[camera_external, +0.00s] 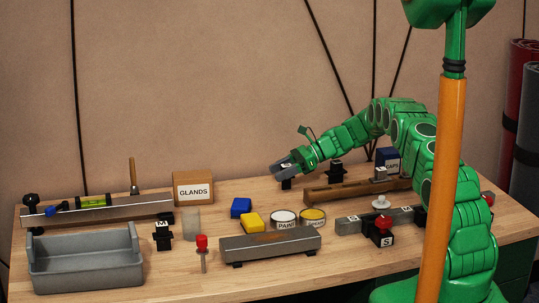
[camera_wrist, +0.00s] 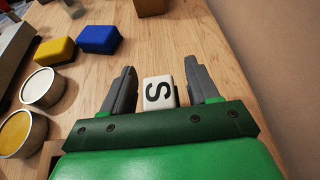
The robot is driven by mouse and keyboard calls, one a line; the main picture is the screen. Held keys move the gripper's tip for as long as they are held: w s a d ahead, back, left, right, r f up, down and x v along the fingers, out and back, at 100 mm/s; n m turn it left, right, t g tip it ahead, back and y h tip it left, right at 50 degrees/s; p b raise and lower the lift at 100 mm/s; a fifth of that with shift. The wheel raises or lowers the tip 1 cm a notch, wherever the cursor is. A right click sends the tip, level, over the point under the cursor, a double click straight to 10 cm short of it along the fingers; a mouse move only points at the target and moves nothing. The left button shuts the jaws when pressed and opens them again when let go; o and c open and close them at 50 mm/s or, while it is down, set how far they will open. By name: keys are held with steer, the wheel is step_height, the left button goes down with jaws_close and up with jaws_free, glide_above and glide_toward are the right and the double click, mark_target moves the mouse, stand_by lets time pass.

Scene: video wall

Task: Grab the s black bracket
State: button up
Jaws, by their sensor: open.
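My gripper (camera_external: 284,168) is low over the back middle of the table. In the wrist view, my gripper (camera_wrist: 160,68) is open, with one grey finger on each side of a small piece with a white top marked S (camera_wrist: 159,92). Gaps show between the piece and both fingers. In the external view, the dark body of this s black bracket (camera_external: 287,184) shows just below the fingers; the rest is hidden. Another black piece marked S, with a red knob (camera_external: 382,226), stands at the front right.
A blue block (camera_external: 241,207), a yellow block (camera_external: 252,222) and two round tins (camera_external: 284,217) lie in front of my gripper. A GLANDS box (camera_external: 193,188) stands to its left. A wooden rail (camera_external: 345,192) and another black bracket (camera_external: 336,173) are to its right.

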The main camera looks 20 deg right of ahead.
steer(key=shift+c, duration=0.4)
steer(key=c, duration=1)
jaws_close()
steer(key=shift+r, duration=0.1)
